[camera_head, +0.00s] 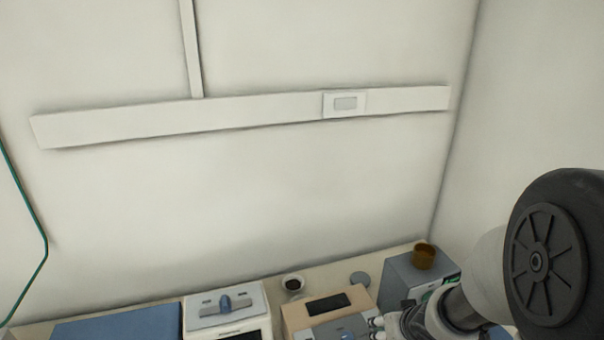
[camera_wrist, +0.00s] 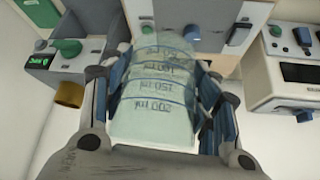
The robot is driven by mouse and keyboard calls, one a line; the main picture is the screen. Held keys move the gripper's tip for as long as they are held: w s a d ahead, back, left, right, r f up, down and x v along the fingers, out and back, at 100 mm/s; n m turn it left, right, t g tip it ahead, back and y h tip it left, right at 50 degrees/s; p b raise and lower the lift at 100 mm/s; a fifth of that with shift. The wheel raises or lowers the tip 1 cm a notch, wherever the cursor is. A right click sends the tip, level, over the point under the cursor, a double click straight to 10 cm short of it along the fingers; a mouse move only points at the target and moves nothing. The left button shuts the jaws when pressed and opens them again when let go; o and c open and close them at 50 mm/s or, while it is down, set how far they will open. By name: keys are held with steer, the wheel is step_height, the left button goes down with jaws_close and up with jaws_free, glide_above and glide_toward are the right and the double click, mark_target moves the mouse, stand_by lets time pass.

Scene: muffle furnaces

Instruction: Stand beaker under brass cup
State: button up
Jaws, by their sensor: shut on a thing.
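A clear glass beaker (camera_wrist: 150,100) with dark volume marks sits between the fingers of my gripper (camera_wrist: 160,75) in the wrist view. The gripper is shut on it. The marks read upside down in this view. The brass cup (camera_head: 424,257) shows in the head view at the top of a grey box at the back right. It also shows in the wrist view (camera_wrist: 69,94), left of my gripper and apart from the beaker. I cannot make out the beaker in the head view, where my wrist is cut off by the bottom edge.
The grey box (camera_head: 397,279) carries a green display (camera_wrist: 39,62). Left of it stand a tan box with a dark panel (camera_head: 328,304), a white furnace (camera_head: 225,302) and a blue surface (camera_head: 115,322). A small dark-filled cup (camera_head: 293,283) and a grey disc (camera_head: 360,278) lie behind.

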steer(key=w+a+r, duration=0.2)
steer(key=a, duration=0.5)
steer(key=shift+a+r, duration=0.15)
steer(key=shift+r, duration=0.25)
step_height(320, 180, down, 9)
steer(key=b, duration=0.9)
